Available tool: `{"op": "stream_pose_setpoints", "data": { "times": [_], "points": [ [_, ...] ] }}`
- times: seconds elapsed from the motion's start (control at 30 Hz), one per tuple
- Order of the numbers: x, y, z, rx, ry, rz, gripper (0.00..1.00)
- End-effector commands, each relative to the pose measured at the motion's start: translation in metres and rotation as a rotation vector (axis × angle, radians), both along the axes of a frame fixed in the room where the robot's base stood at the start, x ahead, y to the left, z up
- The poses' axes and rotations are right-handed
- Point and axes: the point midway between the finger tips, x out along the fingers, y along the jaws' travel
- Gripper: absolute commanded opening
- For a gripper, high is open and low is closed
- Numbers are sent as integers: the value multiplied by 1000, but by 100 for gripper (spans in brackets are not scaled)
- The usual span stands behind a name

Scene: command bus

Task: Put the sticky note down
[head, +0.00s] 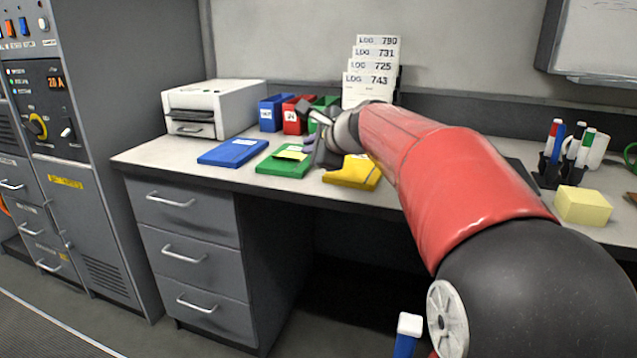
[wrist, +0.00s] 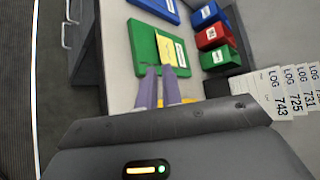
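The yellow sticky note (wrist: 170,50) shows just beyond my fingertips in the wrist view, over the green folder. It also shows in the head view (head: 291,155). My gripper (wrist: 160,69) has its two purple-grey fingers close together at the note's near edge and appears shut on it. In the head view my gripper (head: 311,146) is low over the desk, beside the note. The green folder (head: 284,167) lies flat on the desk; the wrist view shows it too (wrist: 147,54). Whether the note touches the folder is hard to tell.
A blue folder (head: 232,152) lies left of the green one, a yellow folder (head: 352,173) right. Blue (head: 270,114), red (head: 294,117) and green bins and LOG cards (head: 370,80) stand behind. A printer (head: 214,108) is back left; a note pad (head: 583,205) and pen holder are right.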

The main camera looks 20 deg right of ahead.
Motion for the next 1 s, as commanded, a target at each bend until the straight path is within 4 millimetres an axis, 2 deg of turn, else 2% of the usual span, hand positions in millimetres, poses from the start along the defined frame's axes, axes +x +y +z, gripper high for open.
{"op": "stream_pose_setpoints", "data": {
  "times": [0.17, 0.27, 0.37, 0.47, 0.5, 0.6, 0.7, 0.83, 0.9, 1.0],
  "points": [
    [-1, 0, 0, -3, 1, 1, 7],
    [-15, 9, -5, -72, 10, 41, 7],
    [-55, 32, -21, -274, 34, 162, 7],
    [-119, 53, -51, -575, 72, 360, 7],
    [-149, 57, -66, -704, 87, 452, 7],
    [-218, 60, -105, -994, 121, 689, 7],
    [-275, 52, -141, -1225, 147, 906, 7],
    [-323, 40, -175, -1415, 165, 1114, 7],
    [-337, 36, -186, -1470, 171, 1182, 7],
    [-344, 33, -193, -1504, 175, 1224, 7]
  ]
}}
